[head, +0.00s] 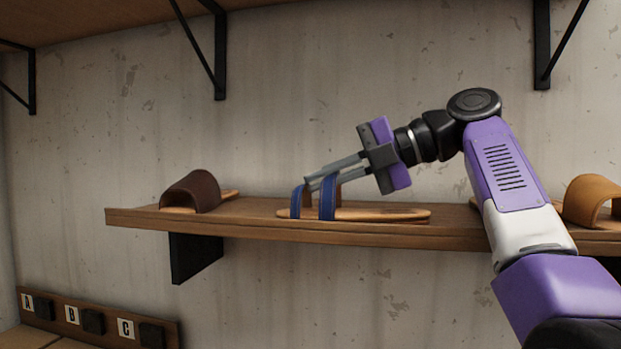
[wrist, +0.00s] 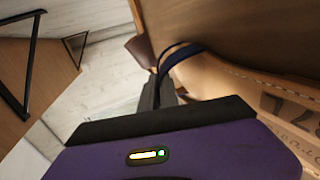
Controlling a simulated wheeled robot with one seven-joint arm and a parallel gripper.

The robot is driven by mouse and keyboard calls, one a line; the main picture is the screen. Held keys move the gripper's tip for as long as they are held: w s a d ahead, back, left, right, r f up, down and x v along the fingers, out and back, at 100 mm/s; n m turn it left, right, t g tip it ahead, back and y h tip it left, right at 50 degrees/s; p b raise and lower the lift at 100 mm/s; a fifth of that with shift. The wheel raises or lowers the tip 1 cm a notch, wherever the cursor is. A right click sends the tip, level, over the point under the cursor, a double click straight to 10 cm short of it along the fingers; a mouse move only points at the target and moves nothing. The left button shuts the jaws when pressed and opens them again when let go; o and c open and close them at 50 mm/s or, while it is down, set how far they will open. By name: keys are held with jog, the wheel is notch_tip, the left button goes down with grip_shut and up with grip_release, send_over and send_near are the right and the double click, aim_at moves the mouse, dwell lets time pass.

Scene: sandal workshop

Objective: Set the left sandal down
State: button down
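A sandal (head: 385,214) with a tan sole and two blue straps (head: 327,198) lies level along the shelf (head: 250,222). In the head view its sole looks on or just above the board; I cannot tell whether a thin gap remains. My gripper (head: 307,184) reaches in from the right, tilted down, with its fingers close together at the strap nearest the toe. They look shut on that strap. In the wrist view the blue strap (wrist: 178,54) curves beside the fingers, and the tan insole (wrist: 225,82) with a printed mark fills the right. The fingertips are partly hidden.
A brown-strapped sandal (head: 193,192) stands to the left on the shelf and a tan-strapped one (head: 590,198) at the far right. A wall is close behind. A board with letters A, B and C (head: 95,322) is below left. Black brackets (head: 205,45) hang above.

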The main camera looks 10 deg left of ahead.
jog(key=c, duration=1.6)
grip_release()
jog(key=b+v, duration=0.1)
jog(key=v, duration=1.1)
jog(key=shift+s+a+r, duration=0.1)
